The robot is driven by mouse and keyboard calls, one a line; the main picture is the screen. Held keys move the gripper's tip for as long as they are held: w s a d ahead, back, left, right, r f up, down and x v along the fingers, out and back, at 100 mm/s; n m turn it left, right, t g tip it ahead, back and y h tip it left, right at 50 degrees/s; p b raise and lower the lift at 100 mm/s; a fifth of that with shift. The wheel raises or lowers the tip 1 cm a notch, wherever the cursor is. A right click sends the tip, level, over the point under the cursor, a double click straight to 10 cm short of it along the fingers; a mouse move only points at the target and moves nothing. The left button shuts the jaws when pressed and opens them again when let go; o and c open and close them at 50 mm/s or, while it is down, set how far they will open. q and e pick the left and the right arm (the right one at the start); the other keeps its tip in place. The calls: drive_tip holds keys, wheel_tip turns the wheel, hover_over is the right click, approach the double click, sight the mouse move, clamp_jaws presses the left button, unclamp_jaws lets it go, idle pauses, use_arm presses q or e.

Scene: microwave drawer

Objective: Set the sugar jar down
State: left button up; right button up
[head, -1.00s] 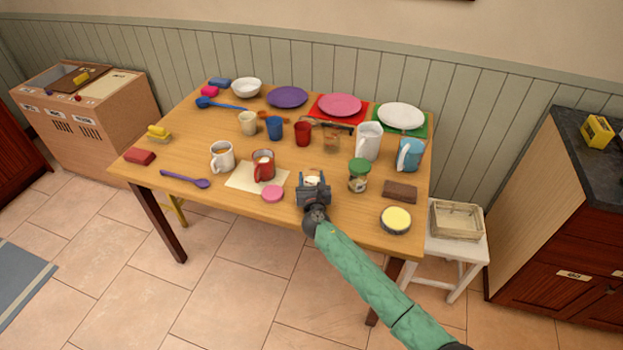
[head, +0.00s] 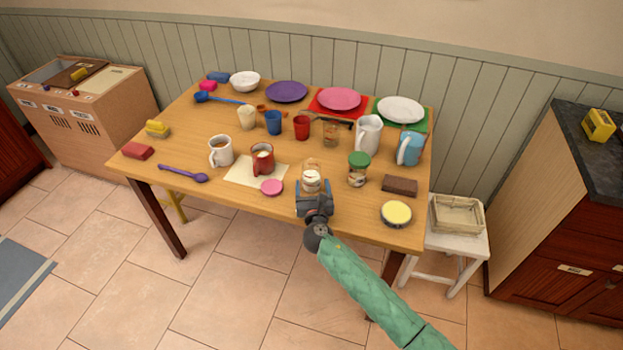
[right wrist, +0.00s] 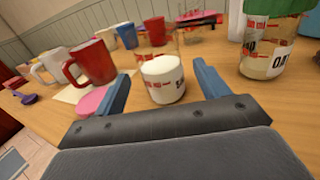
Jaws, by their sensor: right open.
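The sugar jar (head: 311,181) is a clear open-topped jar with white contents and red and dark print. It stands upright on the table's near side, and shows in the right wrist view (right wrist: 163,82). My right gripper (head: 313,193) is open at the jar's near side. In the right wrist view its two blue fingers (right wrist: 160,72) lie to the left and right of the jar, with gaps on both sides. A round pink lid (head: 271,187) lies on the table to the left of the jar. My left gripper is not in view.
On the wooden table (head: 230,205), a red mug (head: 262,160) stands left of the jar and a green-lidded oats jar (head: 358,169) right of it. A brown block (head: 399,185) and a yellow-topped round tin (head: 396,214) lie further right. Several cups and plates stand behind.

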drive_tip(key=s, duration=0.5)
drive_tip(key=shift+s+d+b, duration=0.1)
drive_tip(key=shift+d+b, duration=0.1)
drive_tip(key=shift+b, duration=0.2)
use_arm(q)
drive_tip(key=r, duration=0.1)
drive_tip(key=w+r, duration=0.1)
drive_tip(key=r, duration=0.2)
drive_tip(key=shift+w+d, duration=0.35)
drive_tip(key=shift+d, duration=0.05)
